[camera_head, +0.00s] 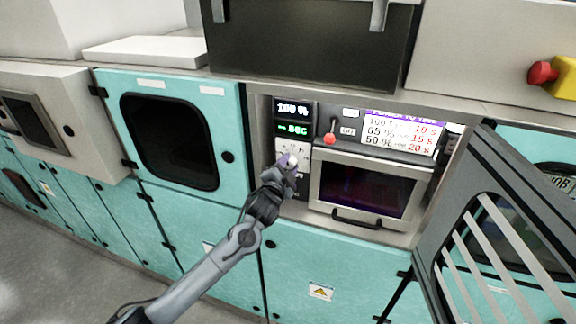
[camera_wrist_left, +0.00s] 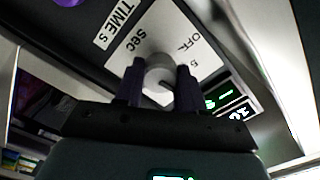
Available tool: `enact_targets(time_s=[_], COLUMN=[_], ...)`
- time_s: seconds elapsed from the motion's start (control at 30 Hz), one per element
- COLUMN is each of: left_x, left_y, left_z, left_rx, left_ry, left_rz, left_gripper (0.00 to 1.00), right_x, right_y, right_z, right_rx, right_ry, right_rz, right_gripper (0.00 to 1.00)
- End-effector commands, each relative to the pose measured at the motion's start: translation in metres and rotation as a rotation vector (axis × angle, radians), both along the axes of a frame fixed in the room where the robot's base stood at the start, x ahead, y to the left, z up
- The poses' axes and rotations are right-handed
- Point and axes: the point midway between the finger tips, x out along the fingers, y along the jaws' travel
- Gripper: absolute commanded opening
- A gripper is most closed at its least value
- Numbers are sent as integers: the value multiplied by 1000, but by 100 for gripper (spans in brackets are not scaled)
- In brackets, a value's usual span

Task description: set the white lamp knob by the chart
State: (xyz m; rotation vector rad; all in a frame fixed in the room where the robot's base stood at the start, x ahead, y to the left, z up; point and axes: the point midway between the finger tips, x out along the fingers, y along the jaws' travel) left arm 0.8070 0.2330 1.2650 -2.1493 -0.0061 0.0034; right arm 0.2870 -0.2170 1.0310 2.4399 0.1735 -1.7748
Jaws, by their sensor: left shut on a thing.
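A pale, whitish round knob (camera_wrist_left: 160,72) sits on a white dial plate (camera_wrist_left: 193,42) marked OFF, 5 and SEC, near a TIME s label. My left gripper (camera_wrist_left: 160,85) is shut on this knob, with one dark finger on each side. In the head view my left gripper (camera_head: 287,164) reaches the control panel (camera_head: 304,154) and hides most of the knob. The display (camera_head: 293,117) above reads 100 % in white, with a green SEC line whose value is unclear. The chart (camera_head: 400,132) pairs 100 % with 10 s, 65 % with 15 s and 50 % with 20 s.
A red-balled lever (camera_head: 331,138) stands right of the display. Below the chart is a closed windowed door (camera_head: 364,187) with a black handle. A slatted grey door (camera_head: 503,237) stands open at right. A teal door (camera_head: 176,132) is left of the panel.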

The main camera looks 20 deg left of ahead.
Motion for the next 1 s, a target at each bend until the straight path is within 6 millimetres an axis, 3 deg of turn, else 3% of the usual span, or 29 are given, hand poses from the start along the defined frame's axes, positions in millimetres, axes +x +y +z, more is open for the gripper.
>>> enact_targets(time_s=[0.3,0.83,0.87,1.0], left_x=[0,0,0,0], left_y=[1,1,1,0], left_z=[0,-1,-1,0], left_rx=[122,143,143,142], left_ry=[1,2,1,1], left_rz=[1,2,1,1], left_gripper=[9,9,42,64], right_x=[0,0,0,0], right_y=[-1,-2,-2,-2], right_z=[1,1,1,1], right_rx=[-4,-10,-10,-7], right_ry=[0,1,1,0], right_rz=[3,6,6,4], right_gripper=[0,0,0,0])
